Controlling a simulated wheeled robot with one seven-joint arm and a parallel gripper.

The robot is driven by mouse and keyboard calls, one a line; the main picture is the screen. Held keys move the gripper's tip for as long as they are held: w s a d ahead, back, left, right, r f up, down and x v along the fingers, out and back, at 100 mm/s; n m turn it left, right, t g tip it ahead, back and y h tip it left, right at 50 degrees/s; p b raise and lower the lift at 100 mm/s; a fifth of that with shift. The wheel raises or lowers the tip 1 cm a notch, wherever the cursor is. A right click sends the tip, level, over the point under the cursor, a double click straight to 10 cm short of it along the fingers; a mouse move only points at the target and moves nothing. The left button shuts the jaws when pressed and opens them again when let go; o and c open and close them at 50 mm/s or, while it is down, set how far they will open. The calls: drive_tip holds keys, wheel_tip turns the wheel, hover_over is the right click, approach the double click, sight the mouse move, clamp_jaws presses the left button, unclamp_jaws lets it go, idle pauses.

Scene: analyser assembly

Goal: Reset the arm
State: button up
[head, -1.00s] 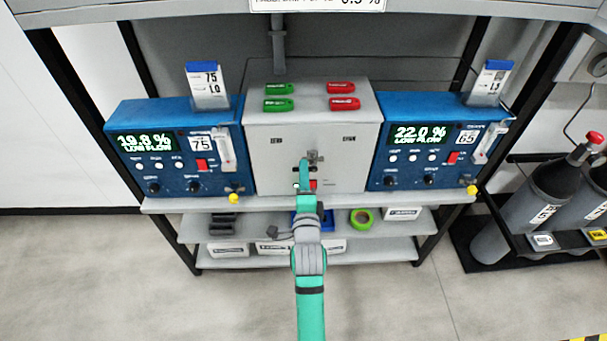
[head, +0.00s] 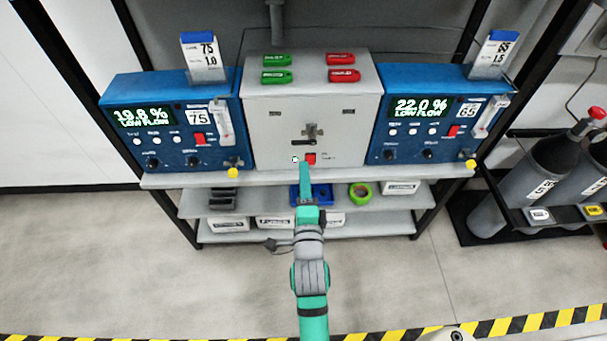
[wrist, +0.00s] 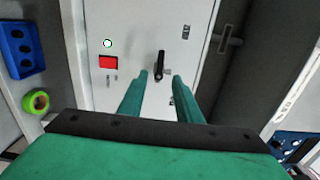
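My gripper (wrist: 161,82) is open in the wrist view, its two teal fingers apart with nothing between them. The grey control box's black lever handle (wrist: 160,63) shows just beyond the fingertips, apart from them as far as I can tell. In the head view the handle (head: 303,142) lies roughly level on the box front. My teal arm reaches up from below, its gripper (head: 304,172) just below the handle; its fingers are hard to make out there. A red switch (wrist: 108,62) and a small pale green-white lamp (wrist: 108,43) sit beside the handle.
Blue analysers stand left (head: 170,135) and right (head: 430,130) of the box, reading 19.8 % and 22.0 %, both LOW FLOW. Green tags (head: 277,76) and red tags (head: 343,75) lie on top. A lower shelf holds a blue bin and green tape (head: 360,190). Gas cylinders (head: 545,175) stand right.

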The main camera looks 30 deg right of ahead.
drive_tip(key=shift+s+d, duration=0.1)
drive_tip(key=shift+s, duration=0.1)
drive_tip(key=s+a+f+n+y, duration=0.3)
drive_tip(key=s+a+f+n, duration=0.25)
drive_tip(key=a, duration=0.25)
drive_tip(key=s+a+f+n+y, duration=0.2)
drive_tip(key=s+a+f+n, duration=0.3)
drive_tip(key=a, duration=0.4)
drive_tip(key=s+a+n+y, duration=0.2)
drive_tip(key=s+a+n, duration=0.3)
drive_tip(key=s+n, duration=0.2)
drive_tip(key=s+a+r+n+y, duration=0.1)
drive_tip(key=s+a+n+y, duration=0.1)
drive_tip(key=s+a+n, duration=0.4)
drive_tip(key=s+n, duration=0.1)
drive_tip(key=s, duration=0.3)
drive_tip(key=shift+s+y, duration=0.2)
drive_tip(key=shift+y, duration=0.1)
drive_tip(key=shift+w, duration=0.1)
